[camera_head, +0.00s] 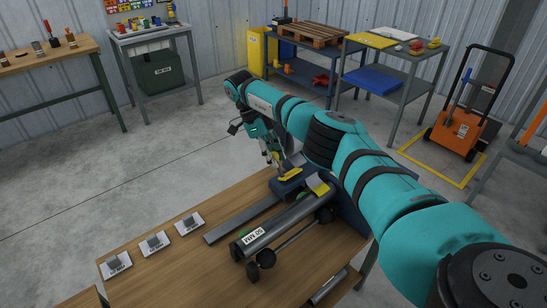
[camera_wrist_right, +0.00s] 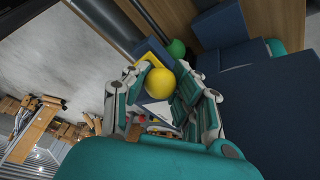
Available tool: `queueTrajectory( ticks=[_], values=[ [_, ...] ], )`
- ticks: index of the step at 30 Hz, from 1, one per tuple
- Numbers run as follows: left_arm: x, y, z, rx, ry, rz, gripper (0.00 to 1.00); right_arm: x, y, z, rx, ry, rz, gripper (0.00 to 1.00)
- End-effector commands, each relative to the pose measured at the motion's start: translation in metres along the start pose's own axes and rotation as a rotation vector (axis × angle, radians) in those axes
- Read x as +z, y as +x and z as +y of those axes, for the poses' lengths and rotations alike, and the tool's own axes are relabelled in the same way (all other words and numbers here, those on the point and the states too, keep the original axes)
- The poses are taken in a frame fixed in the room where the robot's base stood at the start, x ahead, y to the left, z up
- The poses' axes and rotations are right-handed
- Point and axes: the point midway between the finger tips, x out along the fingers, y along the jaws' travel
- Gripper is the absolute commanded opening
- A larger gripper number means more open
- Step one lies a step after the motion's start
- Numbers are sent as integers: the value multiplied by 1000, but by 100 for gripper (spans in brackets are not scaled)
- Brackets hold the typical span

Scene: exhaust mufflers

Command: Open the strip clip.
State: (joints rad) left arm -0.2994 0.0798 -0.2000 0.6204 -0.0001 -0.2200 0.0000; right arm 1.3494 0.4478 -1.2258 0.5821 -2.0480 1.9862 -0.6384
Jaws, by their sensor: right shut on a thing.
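My right gripper (camera_head: 276,163) reaches down over the workbench to a yellow part (camera_head: 291,174) on a dark blue block, at the far end of a flat grey metal strip (camera_head: 240,220). In the right wrist view, my right gripper (camera_wrist_right: 160,92) has its fingers on both sides of a round yellow knob (camera_wrist_right: 160,83) and is shut on it. The knob sits by a yellow plate and blue body; I take this to be the strip clip. Its jaw is hidden, so I cannot tell how far it is open. My left gripper is out of view.
A metal tube labelled 50 MM (camera_head: 254,236) lies beside the strip, with a second yellow piece (camera_head: 321,189) at its far end. Several small labelled plates (camera_head: 155,243) lie on the wooden bench (camera_head: 190,268).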

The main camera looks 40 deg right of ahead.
Motion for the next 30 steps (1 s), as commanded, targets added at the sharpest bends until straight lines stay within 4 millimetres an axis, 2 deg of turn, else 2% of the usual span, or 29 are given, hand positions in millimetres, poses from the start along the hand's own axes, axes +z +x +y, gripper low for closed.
queueTrajectory(
  ticks=[5, 6, 12, 30],
  values=[
    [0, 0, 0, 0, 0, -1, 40, 0, -3, -1, -6, 0, -5, 0],
    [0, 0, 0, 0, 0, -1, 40, 0, -3, -1, -6, 0, -5, 25],
    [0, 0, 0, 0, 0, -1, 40, 0, -2, -1, -4, 0, -4, 51],
    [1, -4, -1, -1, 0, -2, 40, -1, -1, -1, -8, 3, -10, 53]
  ],
)
